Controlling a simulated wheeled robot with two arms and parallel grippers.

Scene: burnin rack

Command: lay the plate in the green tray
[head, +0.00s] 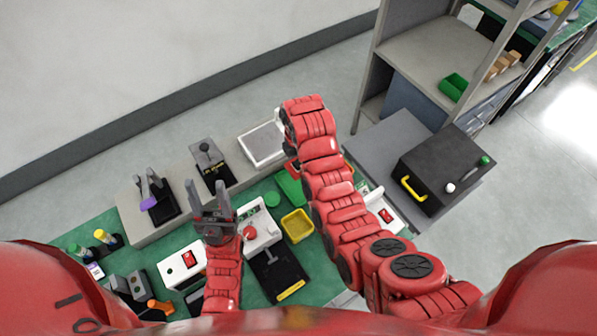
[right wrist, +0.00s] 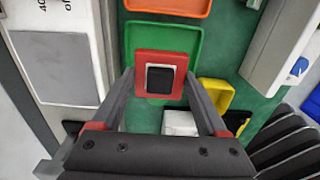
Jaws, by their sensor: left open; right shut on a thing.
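The plate (right wrist: 160,56) is a small red square with a dark centre. My right gripper (right wrist: 158,80) is shut on it, with a fingertip at each side edge. In the right wrist view the plate overlaps the green tray (right wrist: 160,37), which shows behind it; I cannot tell the height between them. In the head view the green tray (head: 290,188) is partly hidden by my right arm, and my right gripper's fingers are hidden there. My left gripper (head: 212,196) is open and empty above the bench, left of the white box with a red button (head: 262,230).
An orange tray (right wrist: 170,5) lies beyond the green tray, and a yellow tray (head: 297,226) lies near it. A black case (head: 440,168) with a yellow handle is at the right.

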